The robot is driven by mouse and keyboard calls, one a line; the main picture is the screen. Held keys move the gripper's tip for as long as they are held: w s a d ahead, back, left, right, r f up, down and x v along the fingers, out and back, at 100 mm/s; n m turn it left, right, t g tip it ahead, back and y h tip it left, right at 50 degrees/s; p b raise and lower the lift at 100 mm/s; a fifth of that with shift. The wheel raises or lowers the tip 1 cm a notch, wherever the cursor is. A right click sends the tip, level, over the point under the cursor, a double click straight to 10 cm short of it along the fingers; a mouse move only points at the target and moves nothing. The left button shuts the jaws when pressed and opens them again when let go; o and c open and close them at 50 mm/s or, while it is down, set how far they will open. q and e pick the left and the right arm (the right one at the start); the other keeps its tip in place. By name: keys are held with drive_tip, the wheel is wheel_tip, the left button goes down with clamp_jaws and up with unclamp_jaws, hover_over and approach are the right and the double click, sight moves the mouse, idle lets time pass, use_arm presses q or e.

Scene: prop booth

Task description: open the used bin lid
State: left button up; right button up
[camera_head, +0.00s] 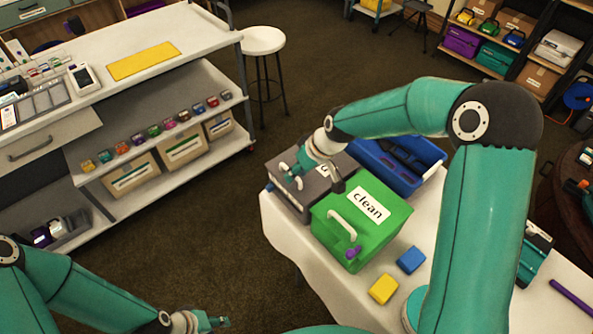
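The used bin (292,203) is the dark grey bin at the far left end of the white-topped table, with its lid down. Its white label (326,169) is mostly hidden by my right gripper, and a white handle (287,171) shows at the left of the lid. My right gripper (316,178) is over this lid, its fingers spread apart; whether it touches the lid or handle I cannot tell. My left gripper (217,322) is low at the bottom edge, away from the bins; its fingers are too small to read.
The green clean bin (385,234) stands right beside the used bin, its lid shut. A blue tote (428,148) is behind. Blue (411,260) and yellow (383,289) blocks lie in front.

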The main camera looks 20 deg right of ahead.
clamp_jaws()
